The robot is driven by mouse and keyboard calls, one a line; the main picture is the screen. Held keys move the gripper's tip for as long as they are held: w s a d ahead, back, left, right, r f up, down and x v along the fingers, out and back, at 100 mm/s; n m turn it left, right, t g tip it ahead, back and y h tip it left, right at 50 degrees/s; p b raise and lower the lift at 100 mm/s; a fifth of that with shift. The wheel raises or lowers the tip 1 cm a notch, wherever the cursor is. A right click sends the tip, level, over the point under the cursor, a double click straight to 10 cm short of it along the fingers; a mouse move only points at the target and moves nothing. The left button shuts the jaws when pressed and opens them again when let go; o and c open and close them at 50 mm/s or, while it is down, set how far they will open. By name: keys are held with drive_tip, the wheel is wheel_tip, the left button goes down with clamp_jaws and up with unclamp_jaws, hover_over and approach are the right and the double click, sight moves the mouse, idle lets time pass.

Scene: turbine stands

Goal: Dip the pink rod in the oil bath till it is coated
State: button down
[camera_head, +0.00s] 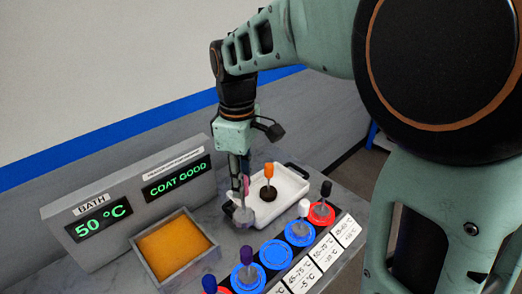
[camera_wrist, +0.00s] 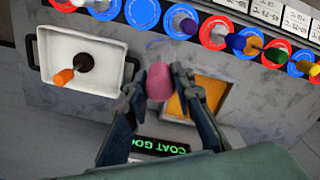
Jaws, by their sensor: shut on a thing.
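My gripper (camera_head: 244,182) is shut on the pink rod (camera_head: 247,186), holding it upright with its greyish lower end (camera_head: 243,215) beside the near-left edge of the white tray. In the wrist view the pink top (camera_wrist: 160,82) sits between my fingertips (camera_wrist: 160,84). The oil bath (camera_head: 149,275) is a square grey box of orange liquid, to the left of the rod and apart from it. It also shows in the wrist view (camera_wrist: 229,98), partly hidden by a finger.
The white tray (camera_head: 303,186) holds an orange-topped rod (camera_head: 269,172) with a dark base. In front runs a row of red and blue ring stands (camera_head: 276,254), several bearing rods with white, black and purple tops, beside temperature labels (camera_head: 326,251). The grey display panel stands behind the bath.

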drive_tip(key=a+p, duration=0.4)
drive_tip(key=a, duration=1.6)
wheel_tip(320, 180, down, 8)
drive_tip(key=a+b, duration=0.1)
drive_tip(key=b, duration=0.4)
drive_tip(key=shift+w+f, duration=0.25)
drive_tip(key=shift+w, duration=0.15)
drive_tip(key=shift+b, duration=0.3)
wheel_tip(320, 180, down, 8)
drive_tip(key=b, duration=0.4)
drive_tip(key=shift+r, duration=0.25)
wheel_tip(320, 180, up, 16)
drive_tip(key=p, duration=1.2)
